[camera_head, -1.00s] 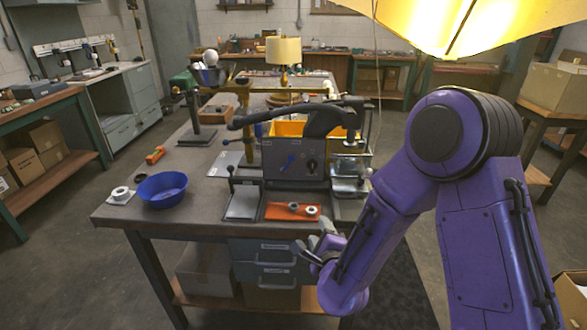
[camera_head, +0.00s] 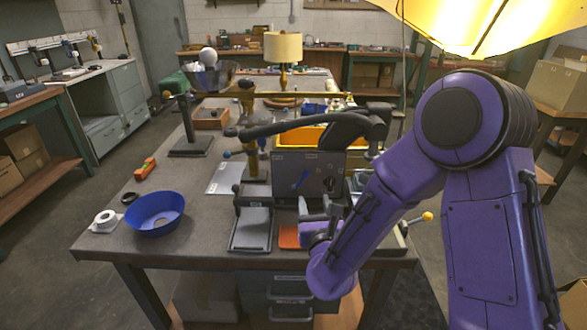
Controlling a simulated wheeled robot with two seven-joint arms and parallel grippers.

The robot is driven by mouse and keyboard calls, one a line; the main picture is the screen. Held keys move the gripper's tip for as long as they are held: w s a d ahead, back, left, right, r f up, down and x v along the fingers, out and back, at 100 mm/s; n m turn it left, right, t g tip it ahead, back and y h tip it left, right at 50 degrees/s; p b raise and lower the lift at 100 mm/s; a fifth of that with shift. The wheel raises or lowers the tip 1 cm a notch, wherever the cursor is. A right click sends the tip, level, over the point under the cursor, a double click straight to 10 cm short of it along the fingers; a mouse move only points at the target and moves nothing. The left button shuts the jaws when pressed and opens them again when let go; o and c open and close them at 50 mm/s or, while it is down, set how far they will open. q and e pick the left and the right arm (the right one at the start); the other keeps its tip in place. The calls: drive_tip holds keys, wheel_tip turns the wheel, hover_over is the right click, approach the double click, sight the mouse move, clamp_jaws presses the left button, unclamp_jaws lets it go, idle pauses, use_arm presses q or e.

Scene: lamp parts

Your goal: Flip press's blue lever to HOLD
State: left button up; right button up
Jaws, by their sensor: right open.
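The press's grey front panel (camera_head: 282,176) stands on the workbench, below a thick black arm. The blue lever (camera_head: 300,180) is on the panel and slants up to the right. A black knob (camera_head: 328,184) is to its right. The small labels on the panel are too small to read. My right gripper (camera_head: 319,207) is open and empty, just in front of and below the panel, a little right of and below the lever. It appears apart from the lever. My left gripper is not in view.
A grey tray (camera_head: 250,230) lies in front of the press, with an orange mat (camera_head: 289,236) partly hidden by my right arm. A blue bowl (camera_head: 154,214) and a white roll (camera_head: 105,220) are at the left. A yellow lampshade (camera_head: 440,18) hangs at the upper right.

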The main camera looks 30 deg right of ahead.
sight(306, 176)
drive_tip(key=shift+x, duration=0.9)
drive_tip(key=p+x, duration=0.2)
drive_tip(key=x, duration=0.7)
drive_tip(key=shift+w+r+p, duration=0.1)
drive_tip(key=shift+w+p, duration=0.1)
drive_tip(key=shift+p, duration=0.15)
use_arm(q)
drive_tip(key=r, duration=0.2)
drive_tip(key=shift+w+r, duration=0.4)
use_arm(e)
drive_tip(key=shift+s, duration=0.1)
